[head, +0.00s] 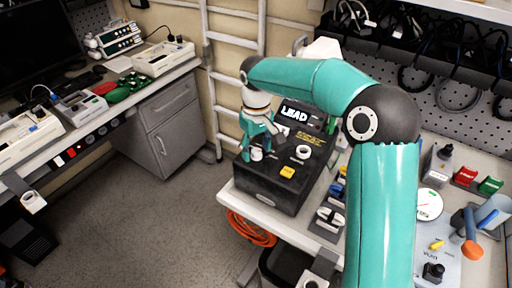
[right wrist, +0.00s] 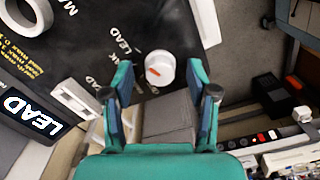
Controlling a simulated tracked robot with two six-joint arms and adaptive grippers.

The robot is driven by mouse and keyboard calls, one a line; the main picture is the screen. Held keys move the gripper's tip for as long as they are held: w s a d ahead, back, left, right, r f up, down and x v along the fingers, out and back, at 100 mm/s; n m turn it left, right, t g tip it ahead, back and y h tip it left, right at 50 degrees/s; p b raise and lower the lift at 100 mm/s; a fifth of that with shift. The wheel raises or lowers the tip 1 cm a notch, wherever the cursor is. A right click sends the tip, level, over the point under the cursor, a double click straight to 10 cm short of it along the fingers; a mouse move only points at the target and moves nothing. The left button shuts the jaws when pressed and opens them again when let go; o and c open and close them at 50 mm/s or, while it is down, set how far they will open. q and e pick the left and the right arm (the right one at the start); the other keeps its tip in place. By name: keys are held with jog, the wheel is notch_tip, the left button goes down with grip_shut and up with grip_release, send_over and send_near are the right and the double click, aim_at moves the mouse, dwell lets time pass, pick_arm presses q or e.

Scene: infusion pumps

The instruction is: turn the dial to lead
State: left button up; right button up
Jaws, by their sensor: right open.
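A black box (head: 270,183) on the bench at right has a lit display (head: 294,113) reading LEAD, which also shows in the right wrist view (right wrist: 32,115). My right gripper (right wrist: 160,76) is open, pointing down over the box, one finger on each side of the dial. Contact between fingers and dial cannot be told. My left gripper is not in view.
Another white knob (head: 303,152) and a yellow button (head: 287,172) are on the box. A white handle (right wrist: 75,100) stands near the gripper. My right arm hides part of the bench. A gauge (head: 429,204) and coloured blocks lie at right; the floor at left is open.

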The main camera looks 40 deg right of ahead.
aim_at(256, 151)
notch_tip(256, 151, up, 12)
dwell(0.6)
jog(key=shift+f, duration=0.15)
dwell(0.3)
